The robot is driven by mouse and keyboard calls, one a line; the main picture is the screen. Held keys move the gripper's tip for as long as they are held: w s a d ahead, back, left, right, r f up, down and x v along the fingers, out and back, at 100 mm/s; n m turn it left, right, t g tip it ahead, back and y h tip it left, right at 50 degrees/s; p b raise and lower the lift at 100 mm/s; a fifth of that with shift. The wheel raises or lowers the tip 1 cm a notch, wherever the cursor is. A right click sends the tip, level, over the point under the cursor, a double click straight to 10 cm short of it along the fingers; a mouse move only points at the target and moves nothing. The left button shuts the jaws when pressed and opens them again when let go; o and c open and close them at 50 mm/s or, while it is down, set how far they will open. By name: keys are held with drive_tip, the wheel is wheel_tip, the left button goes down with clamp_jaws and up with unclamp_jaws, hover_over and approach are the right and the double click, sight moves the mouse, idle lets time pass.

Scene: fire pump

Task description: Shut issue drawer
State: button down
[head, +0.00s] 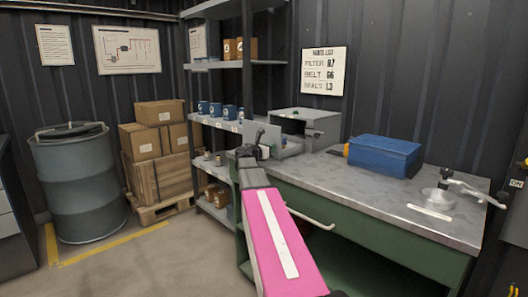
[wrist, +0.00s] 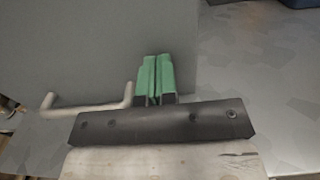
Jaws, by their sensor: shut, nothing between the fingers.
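The issue drawer appears to be the grey drawer (head: 268,141) of the small grey metal cabinet (head: 318,117) on the workbench. It stands pulled out to the left, with a dark opening showing in the cabinet behind it. My gripper (head: 248,152) is at the drawer's outer end, partly hiding it. In the wrist view, the green fingertips (wrist: 155,78) are shut together and empty. They are in front of a plain grey panel (wrist: 75,45), with a pale bar handle (wrist: 86,108) to their left. I cannot tell whether the fingertips touch the panel.
The bench top (head: 390,200) holds a blue box (head: 384,156) and a small clamp-like fixture (head: 440,195) at right. A shelf rack (head: 218,66) stands behind my gripper. A drum (head: 75,185) and cartons (head: 150,145) are at left. Floor before them is clear.

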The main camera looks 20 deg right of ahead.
drive_tip(key=x, duration=1.9)
drive_tip(key=shift+w+d, duration=0.1)
drive_tip(key=shift+d, duration=0.05)
drive_tip(key=shift+w+d, duration=0.1)
drive_tip(key=v, duration=1.5)
